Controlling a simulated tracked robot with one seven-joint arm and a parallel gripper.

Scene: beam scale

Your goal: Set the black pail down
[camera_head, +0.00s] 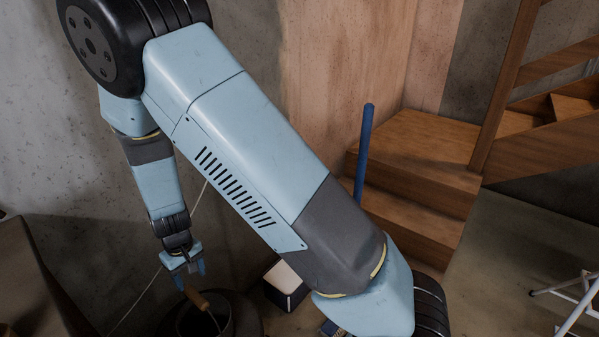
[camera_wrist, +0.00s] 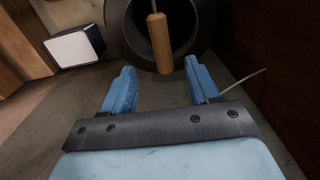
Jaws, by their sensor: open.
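The black pail (camera_head: 246,318) is at the bottom of the head view, partly cut off by the lower edge. In the wrist view the pail (camera_wrist: 122,32) is seen from above, its round opening at the top. Its wooden handle grip (camera_wrist: 160,42) is raised in front of the opening and also shows in the head view (camera_head: 197,299). My gripper (camera_head: 188,270) is open just above the pail. In the wrist view the gripper (camera_wrist: 160,67) has one blue finger on each side of the grip's near end, with gaps on both sides. The pail's base is hidden.
A dark box with a white top (camera_head: 286,279) stands right of the pail. A blue post (camera_head: 364,150) and wooden steps (camera_head: 417,150) are farther right. A brown surface (camera_head: 25,285) is at the left. A white metal frame (camera_head: 575,305) stands at the lower right.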

